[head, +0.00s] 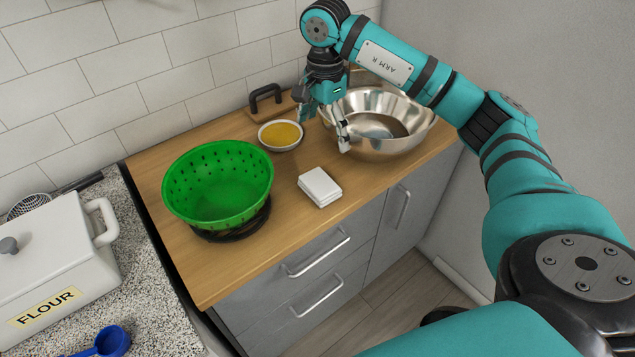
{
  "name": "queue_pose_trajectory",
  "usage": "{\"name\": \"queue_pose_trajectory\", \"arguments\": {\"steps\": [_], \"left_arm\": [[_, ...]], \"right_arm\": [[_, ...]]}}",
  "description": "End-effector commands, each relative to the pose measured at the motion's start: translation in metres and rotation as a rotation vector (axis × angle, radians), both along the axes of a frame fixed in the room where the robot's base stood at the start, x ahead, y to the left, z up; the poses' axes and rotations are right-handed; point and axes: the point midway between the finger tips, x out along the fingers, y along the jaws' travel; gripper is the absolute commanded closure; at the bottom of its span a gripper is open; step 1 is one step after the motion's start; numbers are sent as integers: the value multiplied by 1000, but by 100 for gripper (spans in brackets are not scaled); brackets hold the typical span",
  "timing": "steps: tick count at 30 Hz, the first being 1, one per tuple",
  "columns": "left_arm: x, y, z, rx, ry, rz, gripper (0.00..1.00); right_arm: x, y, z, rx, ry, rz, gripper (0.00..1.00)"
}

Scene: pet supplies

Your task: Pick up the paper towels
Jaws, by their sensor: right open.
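The paper towels look to be the small stack of white folded squares (320,186) lying flat on the wooden counter, right of its middle. My right gripper (323,132) is open and empty, pointing down above the counter. It is behind the white stack in the picture, between a small bowl and a steel bowl, and apart from the stack. One finger overlaps the steel bowl's near rim; I cannot tell whether they touch. My left gripper is out of view.
A green colander (219,186) stands left of the stack on a dark base. A small bowl of yellow contents (280,134) and a large steel bowl (398,146) stand behind. A white flour container (50,262) and blue scoop (108,343) are at left. The wooden counter's (255,252) front is clear.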

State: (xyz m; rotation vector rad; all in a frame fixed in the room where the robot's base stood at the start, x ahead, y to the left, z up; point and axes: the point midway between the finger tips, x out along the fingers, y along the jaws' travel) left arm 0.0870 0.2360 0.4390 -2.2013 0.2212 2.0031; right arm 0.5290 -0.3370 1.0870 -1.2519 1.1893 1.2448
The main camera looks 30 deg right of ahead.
Motion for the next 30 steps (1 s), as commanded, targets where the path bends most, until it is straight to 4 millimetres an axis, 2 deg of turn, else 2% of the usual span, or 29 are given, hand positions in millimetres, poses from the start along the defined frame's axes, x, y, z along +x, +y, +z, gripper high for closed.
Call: {"name": "queue_pose_trajectory", "arguments": {"steps": [12,19,23,26,30], "left_arm": [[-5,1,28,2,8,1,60],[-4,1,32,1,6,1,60],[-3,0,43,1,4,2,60],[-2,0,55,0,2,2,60],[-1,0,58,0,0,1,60]], "right_arm": [[-2,3,-87,5,5,2,0],[-1,3,-106,5,1,3,0],[-2,8,-117,7,4,3,0],[-3,12,-132,8,5,2,0],[-2,12,-152,7,2,1,0]]}}
